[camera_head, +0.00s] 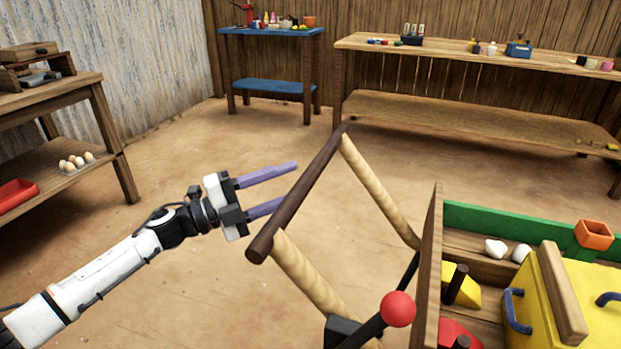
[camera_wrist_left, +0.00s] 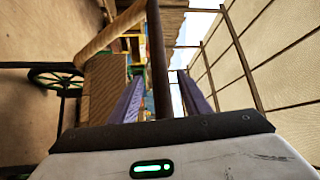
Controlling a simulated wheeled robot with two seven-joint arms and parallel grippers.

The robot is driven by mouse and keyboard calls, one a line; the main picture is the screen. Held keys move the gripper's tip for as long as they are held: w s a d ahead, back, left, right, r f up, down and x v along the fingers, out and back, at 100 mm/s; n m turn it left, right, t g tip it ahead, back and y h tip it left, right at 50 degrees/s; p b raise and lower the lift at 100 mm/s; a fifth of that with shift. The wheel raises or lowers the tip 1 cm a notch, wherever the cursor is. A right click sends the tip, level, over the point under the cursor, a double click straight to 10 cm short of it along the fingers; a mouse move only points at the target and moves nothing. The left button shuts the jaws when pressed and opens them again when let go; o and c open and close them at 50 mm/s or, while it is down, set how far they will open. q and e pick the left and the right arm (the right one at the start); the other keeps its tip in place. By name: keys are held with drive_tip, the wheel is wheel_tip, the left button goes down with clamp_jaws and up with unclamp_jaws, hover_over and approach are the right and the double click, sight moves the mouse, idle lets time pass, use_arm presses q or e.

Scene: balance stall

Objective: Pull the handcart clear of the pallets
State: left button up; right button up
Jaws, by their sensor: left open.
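The handcart's dark crossbar (camera_head: 305,185) slants across the middle of the head view, joined to two pale wooden shafts (camera_head: 378,185). My left gripper (camera_head: 290,184) is open at the bar's left side, its purple fingers pointing towards it. In the left wrist view the bar (camera_wrist_left: 158,62) runs upright in the gap between the two fingers (camera_wrist_left: 162,98). I cannot tell how deep it sits between them. A spoked wheel with a green rim (camera_wrist_left: 57,78) shows at the left there. I cannot make out any pallets. My right gripper is not in view.
A black lever with a red ball (camera_head: 398,309) stands near the shafts. At right is a wooden-walled load (camera_head: 428,265) with a yellow box (camera_head: 570,295). Shelved tables (camera_head: 75,85) stand left and at the back, including a blue one (camera_head: 270,31). The floor between is clear.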

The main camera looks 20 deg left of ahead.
sight(310, 176)
use_arm(q)
drive_tip(key=x, duration=0.5)
drive_tip(key=shift+w+d, duration=0.2)
drive_tip(key=shift+d, duration=0.05)
clamp_jaws()
